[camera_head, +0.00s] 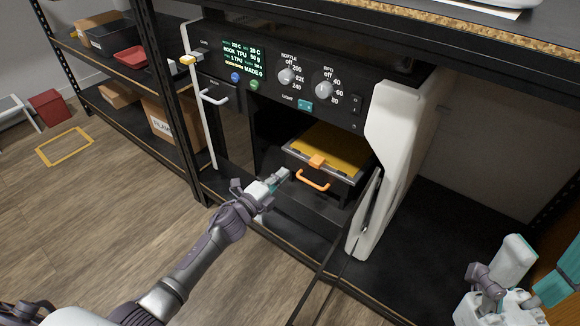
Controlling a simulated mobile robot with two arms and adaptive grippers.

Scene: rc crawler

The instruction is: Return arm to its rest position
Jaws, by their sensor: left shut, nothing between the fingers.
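My left gripper (277,179) reaches in from the lower left, in front of the printer-like machine (225,85). Its fingers are shut and empty. They are a little left of the orange handle (313,181) on the build tray (329,143), with a visible gap between them. The tray has a yellow top and sits inside the machine's open chamber. At the lower right a white and grey part of my right arm (497,296) shows; its fingers are not visible.
The machine's white door (388,160) stands open on the right. A shelf rack (175,110) with a red tray (131,57) and boxes is at the left. A yellow floor frame (65,147) lies on the wood floor. The floor at lower left is clear.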

